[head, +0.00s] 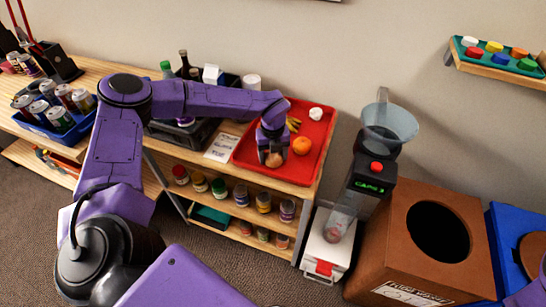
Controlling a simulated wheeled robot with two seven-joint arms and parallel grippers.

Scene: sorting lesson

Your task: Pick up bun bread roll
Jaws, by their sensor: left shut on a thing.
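The bun bread roll (274,160) is a small tan-brown round thing at the left part of the red tray (247,155) on the wooden shelf top. My left gripper (273,152) points down over the tray and is shut on the bun, covering its upper part. I cannot tell whether the bun touches the tray. An orange (302,146) lies just right of the gripper, and bananas (293,124) lie behind it. My right gripper is not in view.
A white round item (316,113) sits at the tray's back right. A blue bin of cans (45,122) stands at left. Jars (240,194) line the lower shelf. A machine with a clear hopper (391,121) and a brown box with a round hole (400,215) stand at right.

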